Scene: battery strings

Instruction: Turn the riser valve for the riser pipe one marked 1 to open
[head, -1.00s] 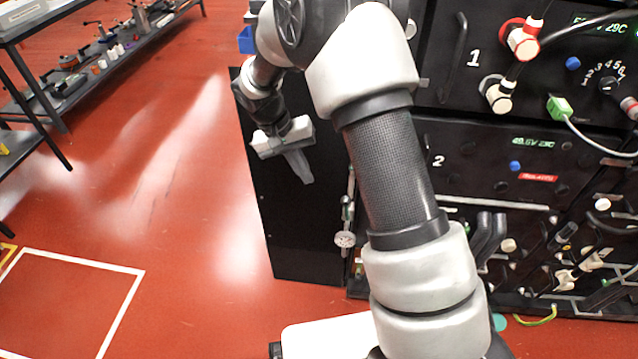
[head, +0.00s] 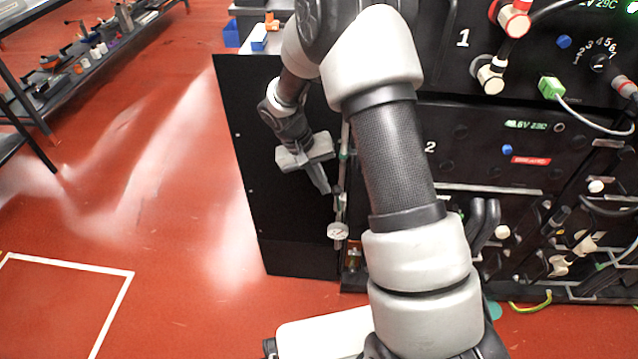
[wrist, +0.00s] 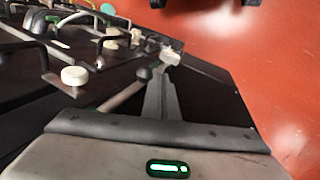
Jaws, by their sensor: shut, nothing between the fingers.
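A thin vertical riser pipe (head: 341,205) runs along the front left edge of the black rack in the head view, with a round white gauge (head: 338,231) low on it. My arm hides part of the rack beside it. My gripper (head: 323,187) is shut and empty, its fingers pointing down just left of the pipe. I cannot tell whether they touch it. In the wrist view my closed fingers (wrist: 161,92) show beside a grey rod with a dark round end (wrist: 143,73). I cannot make out the valve's handle position or a riser mark.
The rack's front carries units marked 1 (head: 463,38) and 2 (head: 431,147), with cables, knobs and a green plug (head: 550,88). White knobs (wrist: 75,75) stick out near my gripper in the wrist view. The red floor (head: 160,170) at left is open; a shelf (head: 75,85) stands beyond.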

